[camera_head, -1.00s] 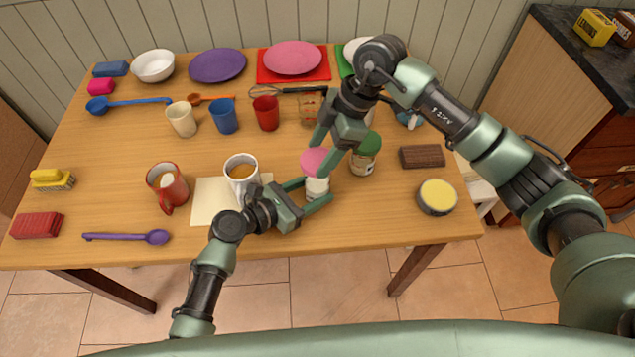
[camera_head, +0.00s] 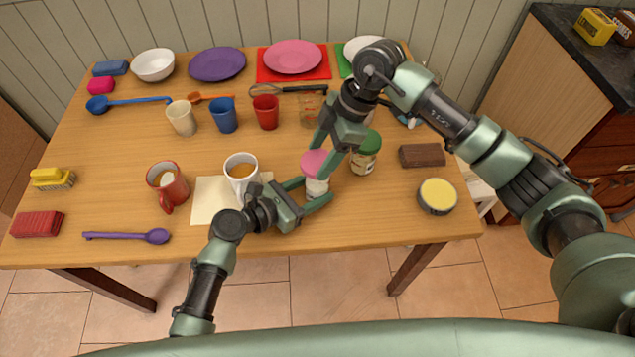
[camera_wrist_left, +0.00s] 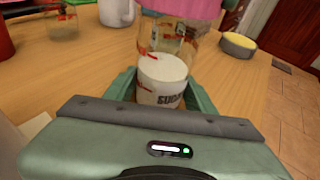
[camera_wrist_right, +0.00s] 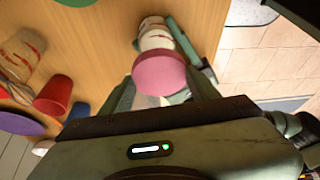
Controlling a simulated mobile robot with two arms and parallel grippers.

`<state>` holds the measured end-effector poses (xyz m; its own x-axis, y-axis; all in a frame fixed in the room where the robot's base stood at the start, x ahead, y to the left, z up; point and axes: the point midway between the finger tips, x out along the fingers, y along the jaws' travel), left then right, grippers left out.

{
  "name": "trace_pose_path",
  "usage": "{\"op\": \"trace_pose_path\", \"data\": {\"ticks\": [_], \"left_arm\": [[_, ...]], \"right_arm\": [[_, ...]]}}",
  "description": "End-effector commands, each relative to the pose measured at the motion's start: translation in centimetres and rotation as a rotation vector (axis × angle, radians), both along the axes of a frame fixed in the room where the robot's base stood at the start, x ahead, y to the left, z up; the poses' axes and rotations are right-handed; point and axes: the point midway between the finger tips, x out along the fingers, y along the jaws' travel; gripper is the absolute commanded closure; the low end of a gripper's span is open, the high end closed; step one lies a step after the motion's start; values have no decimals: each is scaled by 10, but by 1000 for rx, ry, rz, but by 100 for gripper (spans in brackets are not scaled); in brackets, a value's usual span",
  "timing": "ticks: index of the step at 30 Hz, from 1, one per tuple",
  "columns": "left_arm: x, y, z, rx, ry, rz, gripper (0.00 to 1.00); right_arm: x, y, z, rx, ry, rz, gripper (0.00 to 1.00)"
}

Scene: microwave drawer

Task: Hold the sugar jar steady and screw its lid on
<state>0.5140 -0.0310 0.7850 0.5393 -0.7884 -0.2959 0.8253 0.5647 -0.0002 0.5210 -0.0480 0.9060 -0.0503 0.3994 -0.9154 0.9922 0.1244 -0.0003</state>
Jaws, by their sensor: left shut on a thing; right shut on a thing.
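The sugar jar (camera_head: 316,188) is clear glass with white sugar and a label, and stands upright near the table's front edge. My left gripper (camera_head: 314,194) is shut around its lower body; the jar also shows between the fingers in the left wrist view (camera_wrist_left: 163,78). The pink lid (camera_head: 314,161) is at the jar's mouth, and my right gripper (camera_head: 326,158) is shut on it from above. The lid also shows between the right fingers in the right wrist view (camera_wrist_right: 160,73). How far the lid is threaded on cannot be told.
A green-lidded jar (camera_head: 366,153) stands close to the right of my right gripper. A white mug (camera_head: 241,170) stands left of the jar, behind my left gripper. A round yellow-topped tin (camera_head: 437,196) and a brown block (camera_head: 422,156) lie to the right.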

Motion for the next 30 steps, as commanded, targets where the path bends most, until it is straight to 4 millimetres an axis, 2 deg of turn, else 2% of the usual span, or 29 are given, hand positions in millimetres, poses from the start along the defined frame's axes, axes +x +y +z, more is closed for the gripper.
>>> {"op": "trace_pose_path", "data": {"ticks": [30], "left_arm": [[0,0,0,-1,-1,0,68]], "right_arm": [[0,1,-8,0,0,0,76]]}}
